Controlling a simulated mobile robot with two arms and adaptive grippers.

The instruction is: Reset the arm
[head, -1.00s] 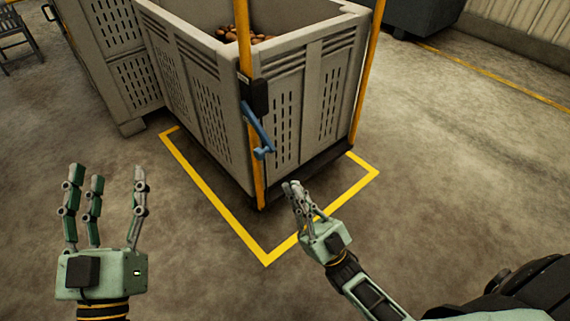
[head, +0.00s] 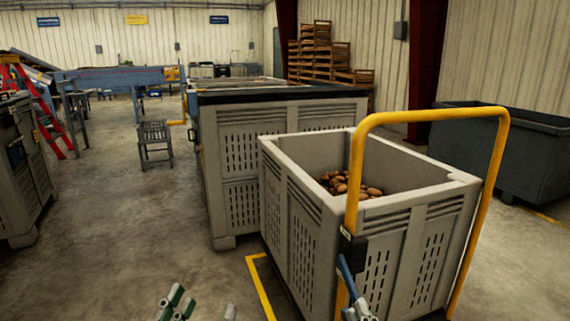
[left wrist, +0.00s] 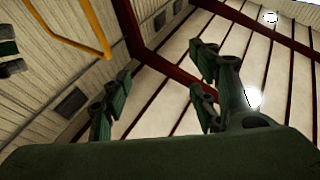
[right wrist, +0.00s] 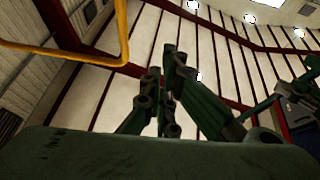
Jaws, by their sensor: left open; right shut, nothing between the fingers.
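My left gripper (head: 200,308) shows only its green and grey fingertips at the bottom edge of the head view. In the left wrist view its fingers (left wrist: 158,75) stand apart, open and empty, against the wall and roof. My right gripper (head: 360,312) shows at the bottom edge, in front of the cart's near corner. In the right wrist view its fingers (right wrist: 165,72) are drawn together with nothing held. Whether it touches the blue lever (head: 345,277) on the cart's yellow handle (head: 357,170) cannot be told. The palms and forearms are hidden in the head view.
A grey slatted crate (head: 305,240) with potatoes (head: 345,186) stands just ahead. A larger bin (head: 235,165) is behind it. A stool (head: 154,140) and red ladder (head: 45,115) stand at left. A dark bin (head: 520,150) is at right. Floor (head: 120,230) at left is clear.

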